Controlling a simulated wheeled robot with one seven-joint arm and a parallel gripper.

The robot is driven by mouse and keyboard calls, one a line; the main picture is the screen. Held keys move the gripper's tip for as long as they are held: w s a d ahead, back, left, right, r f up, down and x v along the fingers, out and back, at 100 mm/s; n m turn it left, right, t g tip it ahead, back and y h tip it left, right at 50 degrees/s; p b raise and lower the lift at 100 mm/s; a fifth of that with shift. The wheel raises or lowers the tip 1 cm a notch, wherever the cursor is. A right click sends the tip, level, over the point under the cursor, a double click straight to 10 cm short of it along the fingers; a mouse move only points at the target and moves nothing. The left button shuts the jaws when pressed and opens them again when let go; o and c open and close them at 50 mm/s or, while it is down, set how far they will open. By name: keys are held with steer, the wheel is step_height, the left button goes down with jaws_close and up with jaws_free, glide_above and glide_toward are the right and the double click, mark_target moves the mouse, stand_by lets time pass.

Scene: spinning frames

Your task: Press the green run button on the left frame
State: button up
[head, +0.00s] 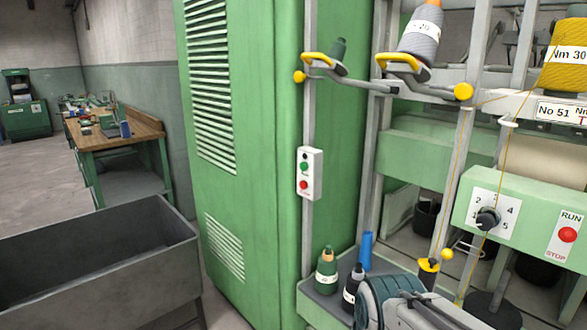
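A small white control box (316,173) is fixed to a grey upright post beside the tall green cabinet. It carries a round green button (304,167) above a red button (304,185), with a small dark spot at the top. Farther right, a green machine front has a panel (566,250) marked RUN and STOP with a large red knob (568,234). Part of my arm, teal and grey, shows at the bottom centre-right, below and right of the control box. My gripper's fingertips cannot be seen.
The green cabinet (235,150) fills the centre left. A grey shelf with cones (327,270) and a blue tube (366,252) lies below the box. Yellow-tipped guides (318,59) stick out above it. A grey bin (95,260) stands at lower left, a workbench (110,140) behind.

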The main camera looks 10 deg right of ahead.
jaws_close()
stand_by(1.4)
